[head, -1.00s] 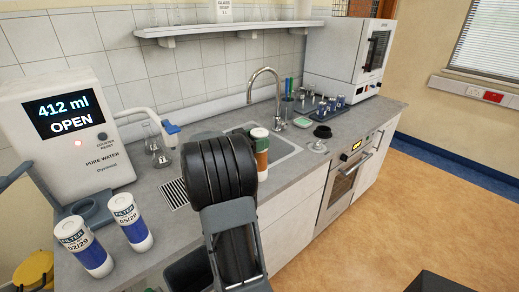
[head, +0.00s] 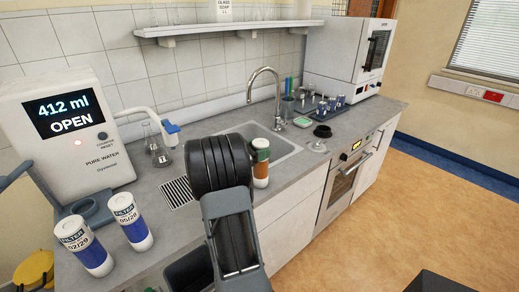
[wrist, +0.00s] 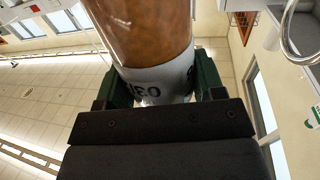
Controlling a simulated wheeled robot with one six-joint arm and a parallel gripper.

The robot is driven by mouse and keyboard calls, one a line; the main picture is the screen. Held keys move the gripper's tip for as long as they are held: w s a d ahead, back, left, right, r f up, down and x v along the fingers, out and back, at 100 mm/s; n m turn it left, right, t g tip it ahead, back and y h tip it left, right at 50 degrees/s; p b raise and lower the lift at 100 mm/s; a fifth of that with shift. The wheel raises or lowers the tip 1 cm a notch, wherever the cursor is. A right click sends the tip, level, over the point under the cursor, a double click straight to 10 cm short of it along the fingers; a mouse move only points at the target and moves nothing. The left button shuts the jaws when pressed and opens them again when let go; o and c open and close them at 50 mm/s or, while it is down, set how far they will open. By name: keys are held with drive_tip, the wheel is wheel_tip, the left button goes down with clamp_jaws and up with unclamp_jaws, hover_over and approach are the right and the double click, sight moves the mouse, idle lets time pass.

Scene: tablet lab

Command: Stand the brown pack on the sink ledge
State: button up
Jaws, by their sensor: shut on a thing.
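The brown pack (head: 261,173) is a cylinder with a pale top and a pale label band. It is upright at the front side of the sink (head: 291,149), beside the dark links of my arm. My gripper (head: 262,156) is shut on it, with a green finger across its upper part. In the wrist view the brown body (wrist: 150,35) sits between the green fingers of my gripper (wrist: 155,87). The sink ledge (head: 279,165) runs along the sink's front. I cannot tell whether the pack's base touches it.
A tall curved tap (head: 275,82) stands behind the sink. Two white-and-blue filter cartridges (head: 131,222) stand at the left, near the water dispenser (head: 65,128). A flask (head: 160,153) is near its spout. A black ring (head: 322,131) and small jars (head: 331,104) lie right of the sink.

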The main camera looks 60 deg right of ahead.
drive_tip(key=shift+f, duration=0.15)
drive_tip(key=o, duration=1.6)
drive_tip(key=shift+r, duration=0.2)
drive_tip(key=b+v, duration=0.1)
drive_tip(key=v, duration=1.1)
drive_tip(key=shift+s, duration=0.1)
